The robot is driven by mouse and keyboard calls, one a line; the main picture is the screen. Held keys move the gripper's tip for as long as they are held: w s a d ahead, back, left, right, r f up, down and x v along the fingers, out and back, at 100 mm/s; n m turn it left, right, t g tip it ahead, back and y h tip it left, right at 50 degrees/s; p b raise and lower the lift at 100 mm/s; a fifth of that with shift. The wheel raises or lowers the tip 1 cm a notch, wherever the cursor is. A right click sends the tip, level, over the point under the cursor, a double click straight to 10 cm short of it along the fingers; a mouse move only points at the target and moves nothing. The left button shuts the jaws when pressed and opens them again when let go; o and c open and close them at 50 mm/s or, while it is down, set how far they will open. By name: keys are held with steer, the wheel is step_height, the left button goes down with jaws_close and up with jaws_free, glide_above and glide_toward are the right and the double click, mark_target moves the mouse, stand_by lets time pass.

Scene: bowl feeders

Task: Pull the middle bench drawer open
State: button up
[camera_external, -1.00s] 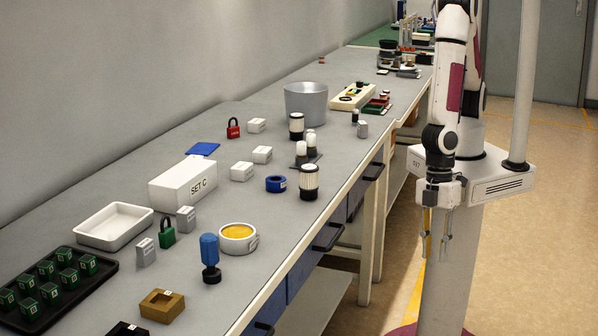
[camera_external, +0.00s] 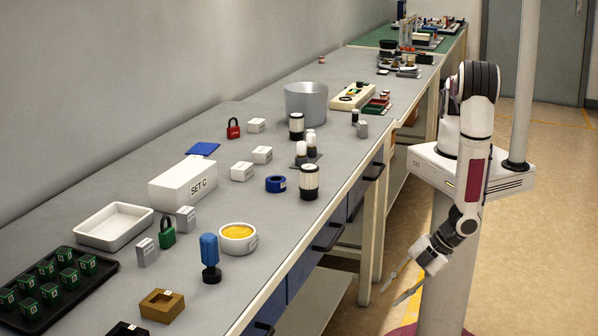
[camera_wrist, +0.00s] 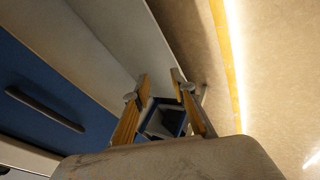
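The bench has blue drawers along its front with dark bar handles. The middle drawer (camera_external: 301,271) has its handle (camera_external: 328,237) below the bench edge, and it looks closed. Another handle (camera_external: 372,171) is farther along and one (camera_external: 262,330) is nearer. My gripper (camera_external: 391,294) is low in front of the bench, right of the middle handle and apart from it, with fingers spread and pointing toward the bench. In the wrist view my gripper (camera_wrist: 160,85) is open. A blue drawer front (camera_wrist: 50,95) with a dark handle (camera_wrist: 45,110) lies left of the fingers; I cannot tell which drawer.
The grey benchtop (camera_external: 250,290) holds a blue stamp-like object (camera_external: 210,256), a yellow-filled bowl (camera_external: 238,238), a black-and-white cylinder (camera_external: 309,182) and a metal bucket (camera_external: 306,102). Pale bench legs (camera_external: 368,262) stand below the front edge. The floor (camera_external: 545,240) to the right is clear.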

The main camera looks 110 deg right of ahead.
steer(key=w+d+r+n+t+h, duration=0.1)
steer(key=d+h, duration=0.1)
steer(key=d, duration=0.1)
steer(key=w+d+r+t+h, duration=0.1)
steer(key=w+d+r+h, duration=0.1)
steer(key=d, duration=0.1)
steer(key=n+t+h, duration=0.2)
steer(key=t+h, duration=0.1)
steer(key=h, duration=0.1)
glide_toward(338, 238)
steer(key=x, duration=0.2)
steer(key=shift+w+d+r, duration=0.1)
steer(key=shift+w+d, duration=0.1)
steer(key=shift+d, duration=0.25)
steer(key=shift+w, duration=0.1)
steer(key=shift+f+x, duration=0.1)
steer(key=shift+x, duration=1.8)
steer(key=shift+f+x, duration=0.15)
steer(key=shift+x, duration=1.75)
jaws_close()
